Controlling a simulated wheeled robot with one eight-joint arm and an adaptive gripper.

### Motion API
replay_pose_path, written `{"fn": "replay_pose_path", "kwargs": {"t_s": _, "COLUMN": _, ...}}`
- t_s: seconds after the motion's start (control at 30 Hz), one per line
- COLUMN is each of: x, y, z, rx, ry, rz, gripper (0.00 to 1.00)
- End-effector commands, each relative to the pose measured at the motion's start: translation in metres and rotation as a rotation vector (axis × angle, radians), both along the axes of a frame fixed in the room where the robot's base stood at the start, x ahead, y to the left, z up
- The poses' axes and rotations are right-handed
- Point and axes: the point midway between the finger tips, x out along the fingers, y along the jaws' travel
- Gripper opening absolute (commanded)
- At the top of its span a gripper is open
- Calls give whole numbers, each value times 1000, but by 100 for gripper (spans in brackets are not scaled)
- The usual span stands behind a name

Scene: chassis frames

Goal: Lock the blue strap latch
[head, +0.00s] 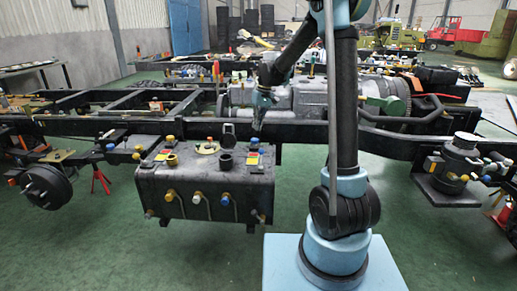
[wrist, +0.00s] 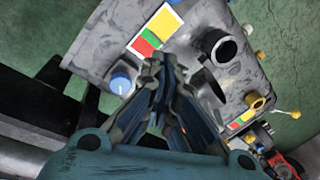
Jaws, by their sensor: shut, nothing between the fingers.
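My gripper (head: 257,124) hangs above the back right of the dark grey tank (head: 165,198) in the head view. In the wrist view my gripper (wrist: 155,65) is shut and empty, its tips over the tank top. A blue round cap (wrist: 121,82) sits just left of the tips, apart from them; it shows small in the head view (head: 255,141). Another blue knob (head: 225,199) is on the tank's front face. I cannot make out for certain which blue part is the strap latch. The fingers hide part of the tank top.
A black filler neck (wrist: 222,46) stands up from the tank top, right of my fingertips. A yellow-ringed port (wrist: 257,101) is farther right. The dark frame rail (head: 340,137) runs behind the tank. Green floor (head: 100,240) is open in front.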

Motion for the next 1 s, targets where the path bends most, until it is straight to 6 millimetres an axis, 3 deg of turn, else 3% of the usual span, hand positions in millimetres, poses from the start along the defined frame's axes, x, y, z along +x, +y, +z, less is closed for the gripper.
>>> {"fn": "replay_pose_path", "kwargs": {"t_s": 0.37, "x": 2, "y": -4, "z": -5, "rx": -1, "ry": 0, "rz": -6, "gripper": 0}}
{"fn": "replay_pose_path", "kwargs": {"t_s": 1.0, "x": -6, "y": 12, "z": -94, "rx": -1, "ry": -1, "rz": -7, "gripper": 0}}
